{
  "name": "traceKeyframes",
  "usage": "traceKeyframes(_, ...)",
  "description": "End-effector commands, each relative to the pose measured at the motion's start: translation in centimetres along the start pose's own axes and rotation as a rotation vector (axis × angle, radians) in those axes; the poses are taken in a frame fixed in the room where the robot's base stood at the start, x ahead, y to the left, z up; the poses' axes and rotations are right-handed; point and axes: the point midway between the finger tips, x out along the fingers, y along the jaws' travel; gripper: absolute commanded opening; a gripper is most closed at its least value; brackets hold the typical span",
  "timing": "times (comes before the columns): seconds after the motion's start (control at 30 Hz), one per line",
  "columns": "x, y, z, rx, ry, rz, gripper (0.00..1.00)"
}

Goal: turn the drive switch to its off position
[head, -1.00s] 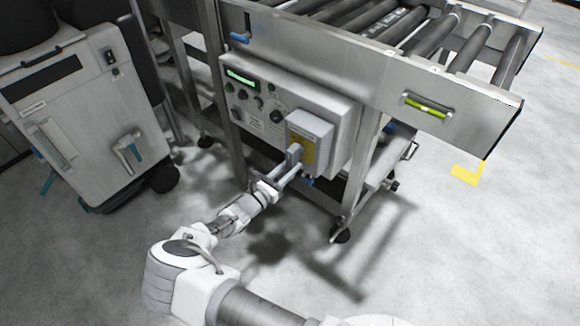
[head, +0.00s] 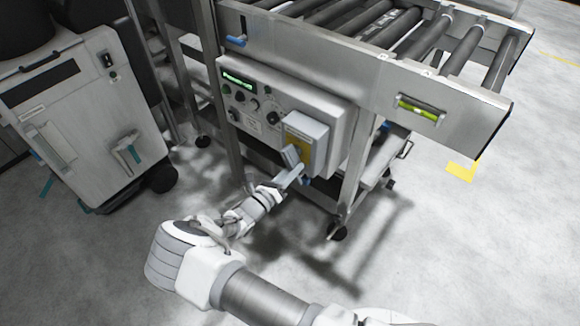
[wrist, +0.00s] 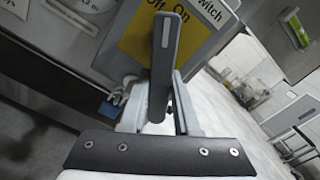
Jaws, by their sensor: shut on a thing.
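The drive switch is a light grey box (head: 318,140) with a yellow plate (head: 296,147) on the control panel. Its grey lever handle (head: 291,157) leans to the upper left in the head view. In the wrist view the handle (wrist: 164,60) stands nearly upright, with a white line near its tip. It covers part of the yellow plate (wrist: 135,38), which carries "Off" and "On" lettering. My gripper (head: 289,176) is shut on the handle, one finger on each side in the wrist view (wrist: 160,108). I cannot tell exactly which label the handle points at.
The grey control panel (head: 243,105) has a green display and several knobs. It hangs under a roller conveyor (head: 390,65) on metal legs. A grey wheeled cabinet (head: 75,125) stands at the left. The floor in front of the panel is clear.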

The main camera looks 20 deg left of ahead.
Motion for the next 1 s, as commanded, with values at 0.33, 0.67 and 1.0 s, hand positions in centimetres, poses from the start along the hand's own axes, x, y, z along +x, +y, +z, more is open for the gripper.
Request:
traceKeyframes(0.33, -0.1, -1.4, 0.2, -0.330, 0.003, 0.001, 0.00)
traceKeyframes(0.67, -0.1, -2.4, 0.8, -0.640, 0.003, 0.002, 0.00)
traceKeyframes(1.0, -0.1, -3.1, 1.5, -0.895, 0.001, 0.002, 0.00)
